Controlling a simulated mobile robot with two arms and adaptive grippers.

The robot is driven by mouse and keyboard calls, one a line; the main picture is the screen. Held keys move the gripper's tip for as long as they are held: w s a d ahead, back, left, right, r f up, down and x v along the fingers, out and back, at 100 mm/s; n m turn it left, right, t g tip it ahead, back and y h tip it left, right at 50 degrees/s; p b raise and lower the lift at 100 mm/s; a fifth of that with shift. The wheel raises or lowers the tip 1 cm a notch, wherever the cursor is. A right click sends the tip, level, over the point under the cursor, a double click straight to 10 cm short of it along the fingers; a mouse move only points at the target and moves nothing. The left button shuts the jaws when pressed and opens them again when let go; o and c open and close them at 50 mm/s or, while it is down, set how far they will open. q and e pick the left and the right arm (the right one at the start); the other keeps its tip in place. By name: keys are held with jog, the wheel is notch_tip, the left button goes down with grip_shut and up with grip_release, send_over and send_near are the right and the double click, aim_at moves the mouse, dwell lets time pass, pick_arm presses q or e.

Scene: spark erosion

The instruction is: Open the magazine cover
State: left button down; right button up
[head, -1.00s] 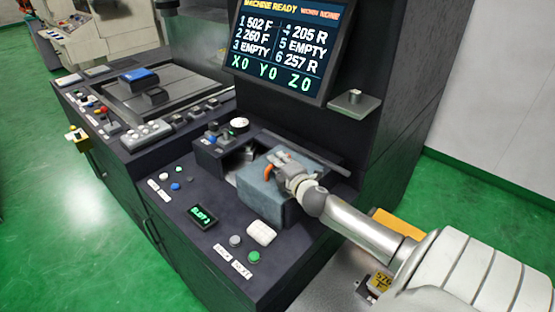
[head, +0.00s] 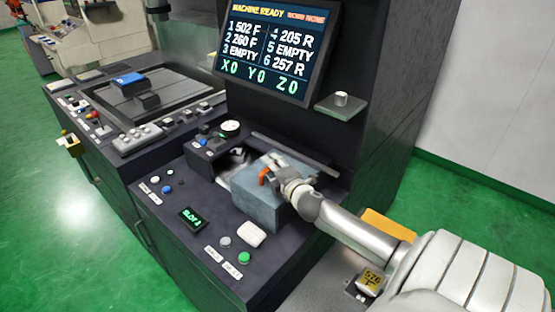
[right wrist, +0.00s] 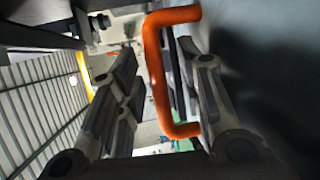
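The magazine cover (head: 258,202) is a blue-grey box on the machine's front ledge, with an orange handle (head: 264,177). A dark opening shows beside its far left edge. My right gripper (head: 275,172) is at the handle, over the cover's top. In the right wrist view the orange handle (right wrist: 155,80) stands between two grey fingers that are spread apart. A clear gap shows between the handle and the left finger; whether the right finger touches it I cannot tell. My left gripper is not in view.
A screen (head: 275,48) stands above the ledge. A small knob block (head: 214,140) sits beside the cover. Buttons, a small display (head: 191,217) and a white pad (head: 252,234) lie in front. A shelf (head: 340,104) juts out at right.

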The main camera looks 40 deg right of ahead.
jog(key=shift+s+a, duration=0.15)
jog(key=shift+s, duration=0.2)
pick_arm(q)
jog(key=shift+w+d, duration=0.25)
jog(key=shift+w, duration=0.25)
pick_arm(e)
jog(key=v, duration=1.1)
jog(key=shift+s, duration=0.15)
jog(key=shift+r, duration=0.1)
